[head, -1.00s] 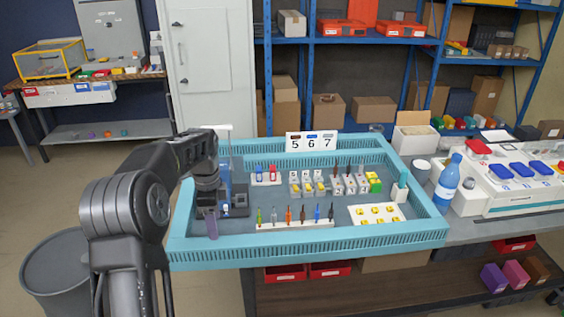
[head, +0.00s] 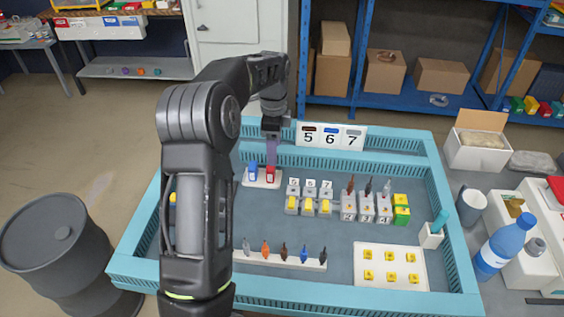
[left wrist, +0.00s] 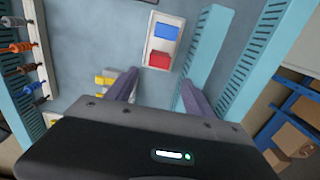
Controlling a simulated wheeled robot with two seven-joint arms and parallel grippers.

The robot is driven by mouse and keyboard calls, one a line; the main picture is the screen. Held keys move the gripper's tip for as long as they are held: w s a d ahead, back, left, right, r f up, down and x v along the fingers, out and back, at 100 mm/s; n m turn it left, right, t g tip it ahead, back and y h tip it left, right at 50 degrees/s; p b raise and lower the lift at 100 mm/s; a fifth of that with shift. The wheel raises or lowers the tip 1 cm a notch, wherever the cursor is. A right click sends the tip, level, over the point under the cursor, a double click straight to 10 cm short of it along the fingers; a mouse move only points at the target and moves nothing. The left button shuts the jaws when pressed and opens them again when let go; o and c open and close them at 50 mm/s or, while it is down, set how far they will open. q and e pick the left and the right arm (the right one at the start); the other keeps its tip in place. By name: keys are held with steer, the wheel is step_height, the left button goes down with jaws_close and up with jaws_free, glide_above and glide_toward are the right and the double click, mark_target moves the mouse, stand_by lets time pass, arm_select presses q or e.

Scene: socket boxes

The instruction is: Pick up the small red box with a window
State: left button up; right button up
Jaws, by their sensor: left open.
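The small red box (head: 270,173) stands beside a blue box (head: 252,170) on a white holder (head: 262,184) in the tray's back left part. In the left wrist view the red box (left wrist: 159,60) is nearer my gripper than the blue box (left wrist: 167,31). Its window cannot be made out. My left gripper (head: 271,152) is above the red box, pointing down, its purple fingers partly in front of it in the head view. In the left wrist view its two fingers (left wrist: 157,88) are apart with nothing between them. My right gripper is not in view.
A teal-walled tray (head: 415,146) surrounds the parts. A 5-6-7 sign (head: 331,136) stands at its back wall, near my gripper. Grey socket boxes (head: 309,202) and a row of coloured pieces (head: 284,255) lie nearby. A blue bottle (head: 500,246) stands right of the tray.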

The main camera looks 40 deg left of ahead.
mark_target(271, 173)
arm_select(q)
steer(key=shift+s+r, duration=0.1)
steer(key=shift+s, duration=0.15)
steer(key=shift+f, duration=1.35)
steer(key=shift+f+p, duration=0.2)
steer(key=shift+p, duration=0.2)
step_height(271, 173, down, 4)
steer(key=shift+f+p, duration=0.2)
steer(key=shift+p, duration=0.65)
steer(key=shift+f, duration=0.2)
jaws_close()
